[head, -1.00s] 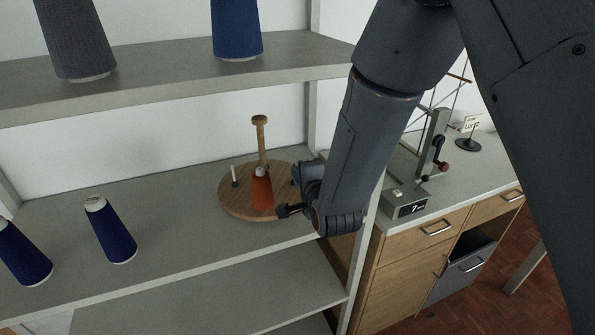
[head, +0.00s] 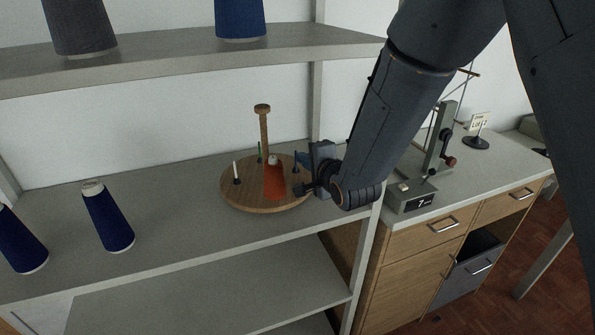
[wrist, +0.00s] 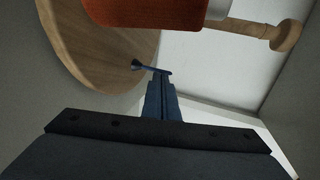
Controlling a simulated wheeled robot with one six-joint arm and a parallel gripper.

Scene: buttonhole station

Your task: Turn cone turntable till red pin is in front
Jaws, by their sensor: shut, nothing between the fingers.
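The cone turntable (head: 232,199) is a round wooden disc on the shelf, with a knobbed wooden post (head: 263,125). An orange-red cone (head: 275,182) stands on its front part, slightly right of the middle. A white pin (head: 236,171) is at the left, a green pin (head: 259,152) at the back and a blue pin (head: 296,161) at the right. I see no red pin. My gripper (head: 305,160) is shut and empty at the disc's right edge. In the wrist view its fingertips (wrist: 159,78) are at the blue pin (wrist: 155,69); contact is unclear.
Blue cones (head: 108,218) stand on the shelf (head: 170,215) at the left. An upper shelf (head: 180,62) with more cones overhangs. A counter with a device (head: 412,198) stands further right.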

